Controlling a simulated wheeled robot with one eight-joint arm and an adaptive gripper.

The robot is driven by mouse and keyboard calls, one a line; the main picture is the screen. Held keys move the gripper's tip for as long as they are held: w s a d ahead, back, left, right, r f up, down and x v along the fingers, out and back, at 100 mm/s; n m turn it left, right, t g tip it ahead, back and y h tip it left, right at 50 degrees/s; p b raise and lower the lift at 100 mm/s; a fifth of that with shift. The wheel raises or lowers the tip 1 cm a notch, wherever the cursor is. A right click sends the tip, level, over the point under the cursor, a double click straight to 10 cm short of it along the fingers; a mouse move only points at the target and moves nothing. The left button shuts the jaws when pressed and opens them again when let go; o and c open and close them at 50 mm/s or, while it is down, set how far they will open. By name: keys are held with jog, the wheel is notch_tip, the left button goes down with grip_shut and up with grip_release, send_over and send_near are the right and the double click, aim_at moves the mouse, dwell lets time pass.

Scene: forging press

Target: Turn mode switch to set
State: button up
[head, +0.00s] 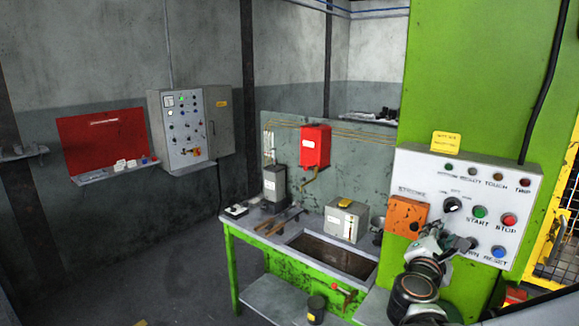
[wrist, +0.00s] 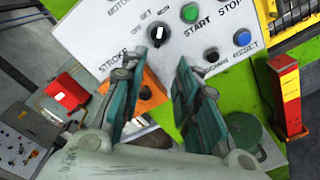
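The white control panel (head: 425,170) is on the green press at the right of the head view. A black rotary knob (head: 452,204) with a white mark sits under small position labels, one of which seems to read SET. In the wrist view the same knob (wrist: 158,33) is beyond my fingertips, near the top middle. My gripper (head: 447,240) is in front of the panel's lower part, below the knob. In the wrist view my gripper (wrist: 154,72) has its two teal fingers well apart, with nothing between them. It appears clear of the knob.
Green START (head: 480,212) and red STOP (head: 509,220) buttons are right of the knob; a blue RESET button (head: 498,252) is lower. An orange box (head: 407,215) juts out at left.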

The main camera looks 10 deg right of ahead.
aim_at(452, 209)
jog(key=x, duration=0.9)
jog(key=r+x, duration=0.1)
jog(key=x, duration=0.3)
jog(key=shift+d, duration=0.45)
jog(key=shift+c, duration=0.3)
grip_shut()
